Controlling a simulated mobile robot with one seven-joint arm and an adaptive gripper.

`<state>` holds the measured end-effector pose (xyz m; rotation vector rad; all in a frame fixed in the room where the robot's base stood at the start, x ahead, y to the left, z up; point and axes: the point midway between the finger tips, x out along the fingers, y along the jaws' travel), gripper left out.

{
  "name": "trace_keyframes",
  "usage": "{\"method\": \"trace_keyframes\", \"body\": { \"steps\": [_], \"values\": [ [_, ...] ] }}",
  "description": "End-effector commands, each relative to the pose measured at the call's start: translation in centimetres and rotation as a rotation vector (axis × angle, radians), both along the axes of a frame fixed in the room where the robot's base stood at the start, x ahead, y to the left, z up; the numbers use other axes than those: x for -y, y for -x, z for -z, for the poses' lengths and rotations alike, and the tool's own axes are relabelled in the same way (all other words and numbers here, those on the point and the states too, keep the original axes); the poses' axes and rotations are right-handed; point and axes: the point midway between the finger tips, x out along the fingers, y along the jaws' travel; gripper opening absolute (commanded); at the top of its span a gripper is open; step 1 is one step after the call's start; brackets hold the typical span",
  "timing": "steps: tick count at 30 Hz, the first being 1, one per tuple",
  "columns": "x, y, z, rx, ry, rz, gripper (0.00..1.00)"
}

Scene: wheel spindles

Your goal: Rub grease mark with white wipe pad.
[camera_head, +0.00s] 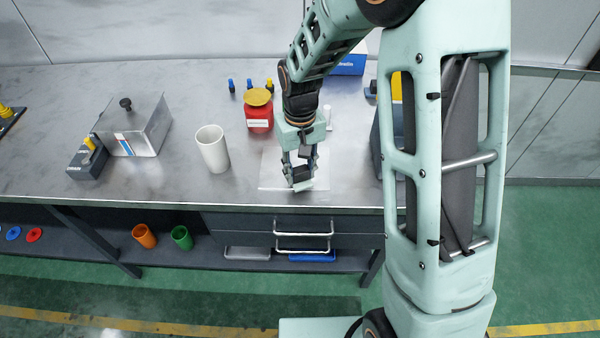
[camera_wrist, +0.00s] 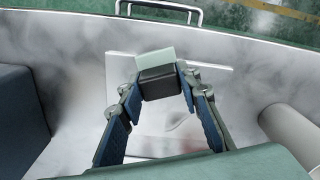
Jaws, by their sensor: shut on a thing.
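My gripper (camera_head: 301,172) is over a pale square plate (camera_head: 272,177) near the bench's front edge. It is shut on a dark block with a white wipe pad (camera_wrist: 155,59); the dark part (camera_wrist: 160,85) sits between the fingertips in the wrist view. The pad is at the far end of the block, low over the plate; whether it touches cannot be told. A faint grey smear, perhaps the grease mark (camera_wrist: 178,122), shows on the plate between the fingers in the wrist view. In the head view the gripper hides that area.
A white cup (camera_head: 212,150) stands left of the plate, and a red jar with a yellow lid (camera_head: 259,112) behind it. A metal box (camera_head: 136,128) is farther left. A dark bin (camera_head: 377,145) stands close on the right. Drawer handles (camera_head: 303,234) jut out below the front edge.

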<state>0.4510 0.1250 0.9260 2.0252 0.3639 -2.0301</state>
Motion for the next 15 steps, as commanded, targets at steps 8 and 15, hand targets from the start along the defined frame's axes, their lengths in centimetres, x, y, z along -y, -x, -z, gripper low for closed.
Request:
{"method": "trace_keyframes", "body": {
  "steps": [8,15],
  "values": [
    [0.0,-0.4,-3.0,0.004,-0.001,0.002,0.08],
    [0.1,-0.6,-5.1,0.003,-0.001,0.003,0.08]
  ]
}}
